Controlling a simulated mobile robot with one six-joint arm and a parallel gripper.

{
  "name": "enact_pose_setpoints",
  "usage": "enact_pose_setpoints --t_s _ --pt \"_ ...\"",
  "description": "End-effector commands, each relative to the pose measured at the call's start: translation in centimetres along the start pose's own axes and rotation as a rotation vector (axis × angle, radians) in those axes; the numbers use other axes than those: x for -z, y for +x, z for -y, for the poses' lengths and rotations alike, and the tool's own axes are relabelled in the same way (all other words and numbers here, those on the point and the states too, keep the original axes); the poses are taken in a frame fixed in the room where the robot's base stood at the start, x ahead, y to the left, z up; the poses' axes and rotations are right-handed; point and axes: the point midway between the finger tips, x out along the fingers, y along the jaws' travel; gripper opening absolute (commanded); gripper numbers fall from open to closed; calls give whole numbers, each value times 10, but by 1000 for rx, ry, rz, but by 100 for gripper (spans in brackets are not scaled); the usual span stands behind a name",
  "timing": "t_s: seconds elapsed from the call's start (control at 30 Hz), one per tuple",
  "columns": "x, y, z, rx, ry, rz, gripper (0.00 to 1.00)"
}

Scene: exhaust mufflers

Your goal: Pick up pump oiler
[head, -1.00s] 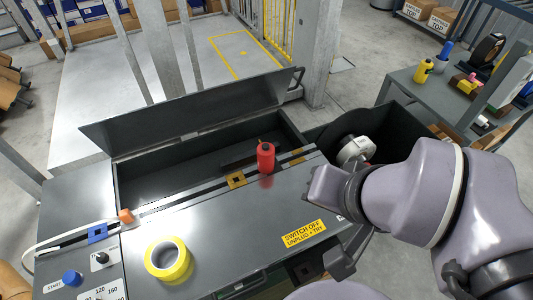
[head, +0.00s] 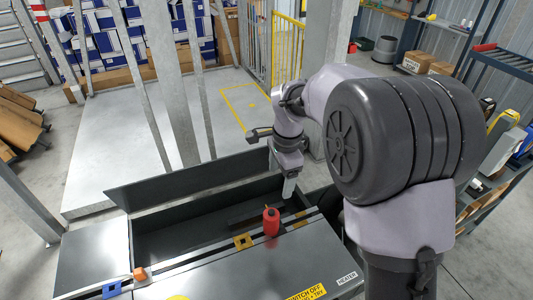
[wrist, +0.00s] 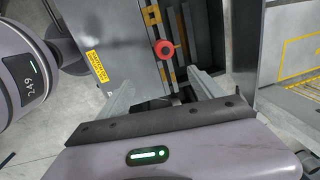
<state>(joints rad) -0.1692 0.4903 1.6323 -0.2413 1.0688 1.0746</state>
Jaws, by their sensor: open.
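The red pump oiler (head: 271,222) stands upright on the grey machine's top, beside the long open trough. Its top shows as a red round shape in the wrist view (wrist: 163,49), just beyond the fingertips and between their lines. My gripper (head: 289,188) is up and to the right of the oiler in the head view, apart from it. In the wrist view my gripper (wrist: 160,73) has its two fingers spread wide with nothing between them.
The grey machine's raised lid (head: 190,182) stands behind the trough. A yellow square block (head: 243,241) sits left of the oiler, with blue (head: 112,290) and orange (head: 140,273) pieces farther along. A yellow label (wrist: 96,66) marks the machine top.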

Motion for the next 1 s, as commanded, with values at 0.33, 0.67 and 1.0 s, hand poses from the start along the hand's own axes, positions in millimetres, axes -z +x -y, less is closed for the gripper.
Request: enact_pose_setpoints --t_s 0.33,0.67,1.0 --pt "-6 104 33 -112 219 -30 76" --pt "-4 194 22 -110 217 -30 76" --pt "-2 240 16 -111 218 -29 76"
